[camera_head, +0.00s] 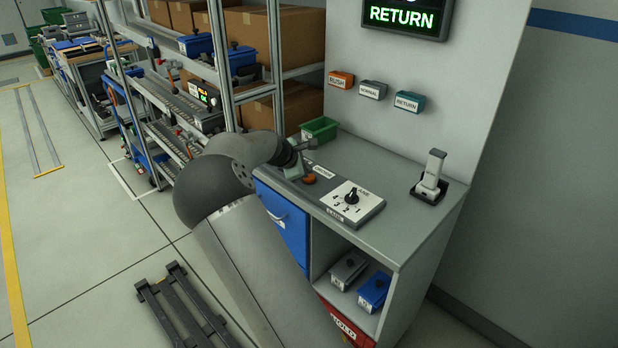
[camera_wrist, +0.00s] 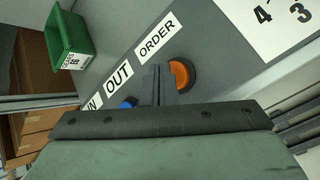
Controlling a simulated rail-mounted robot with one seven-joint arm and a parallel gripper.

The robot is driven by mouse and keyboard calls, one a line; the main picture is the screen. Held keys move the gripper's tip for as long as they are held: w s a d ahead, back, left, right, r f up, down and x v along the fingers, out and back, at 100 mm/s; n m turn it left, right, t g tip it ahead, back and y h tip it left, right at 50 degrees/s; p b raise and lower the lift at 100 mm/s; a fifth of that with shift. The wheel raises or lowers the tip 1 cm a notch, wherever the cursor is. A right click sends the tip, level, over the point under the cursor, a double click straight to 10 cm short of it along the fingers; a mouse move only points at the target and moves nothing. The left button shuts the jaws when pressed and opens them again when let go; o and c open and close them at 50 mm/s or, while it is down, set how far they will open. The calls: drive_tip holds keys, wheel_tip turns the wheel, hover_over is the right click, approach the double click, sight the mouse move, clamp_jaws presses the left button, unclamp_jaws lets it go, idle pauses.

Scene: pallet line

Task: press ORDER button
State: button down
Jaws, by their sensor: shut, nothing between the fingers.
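The ORDER button is a round orange button (camera_wrist: 182,75) in a dark ring on the grey counter. Its printed ORDER label (camera_wrist: 156,38) lies beside it in the wrist view. The orange button also shows in the head view (camera_head: 309,179), just right of my gripper's end. My gripper (camera_wrist: 160,70) is shut and empty. Its fingers point at the counter and overlap the left edge of the button in the wrist view. I cannot tell whether they touch it. A blue button (camera_wrist: 129,102) by the OUT label is partly hidden by my gripper.
A green bin (camera_head: 319,129) stands at the counter's back left. A white dial panel (camera_head: 353,203) and a handheld device in a dock (camera_head: 431,178) are to the right. Wall boxes marked RUSH (camera_head: 341,80), NORMAL and RETURN hang behind, under a lit RETURN sign (camera_head: 404,16).

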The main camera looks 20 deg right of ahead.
drive_tip(key=shift+f+b, duration=0.3)
drive_tip(key=shift+f, duration=0.4)
idle(0.6)
drive_tip(key=shift+r+p, duration=0.6)
drive_tip(key=shift+r, duration=0.3)
drive_tip(key=shift+r+p, duration=1.8)
drive_tip(key=shift+r, duration=0.8)
drive_tip(key=shift+f, duration=0.1)
